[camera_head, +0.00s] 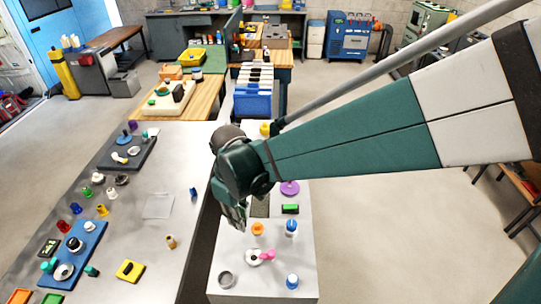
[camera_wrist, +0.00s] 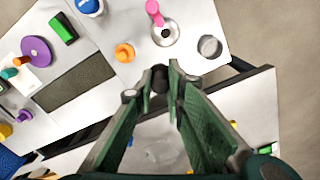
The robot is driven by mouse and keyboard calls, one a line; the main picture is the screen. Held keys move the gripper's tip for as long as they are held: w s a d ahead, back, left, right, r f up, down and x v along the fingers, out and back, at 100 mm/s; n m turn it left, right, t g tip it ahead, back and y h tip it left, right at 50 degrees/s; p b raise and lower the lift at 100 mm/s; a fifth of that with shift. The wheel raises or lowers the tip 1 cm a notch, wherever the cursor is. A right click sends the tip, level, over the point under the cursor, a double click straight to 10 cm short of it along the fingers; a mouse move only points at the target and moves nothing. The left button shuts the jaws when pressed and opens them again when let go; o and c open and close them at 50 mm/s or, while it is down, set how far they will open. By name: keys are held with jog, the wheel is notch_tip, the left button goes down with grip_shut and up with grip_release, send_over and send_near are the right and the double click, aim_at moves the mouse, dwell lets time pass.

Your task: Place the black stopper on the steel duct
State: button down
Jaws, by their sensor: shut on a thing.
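In the head view my gripper (camera_head: 238,224) hides the stopper. A short grey steel cylinder (camera_head: 225,279), possibly the steel duct, stands at the bench's near left corner; it also shows in the wrist view (camera_wrist: 209,46). The stopper is apart from it. I cannot tell for certain which piece is the duct.
The left bench (camera_head: 140,215) holds many small pieces.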

jog(key=s+a+f+n, duration=0.1)
jog(key=s+a+f, duration=0.1)
jog(key=f, duration=0.3)
jog(key=shift+s, duration=0.6)
jog(key=shift+f, duration=0.15)
send_over(237, 258)
jog(key=shift+f, duration=2.8)
jog(key=shift+f+b, duration=0.5)
jog(key=shift+f, duration=1.55)
jog(key=shift+f, duration=0.15)
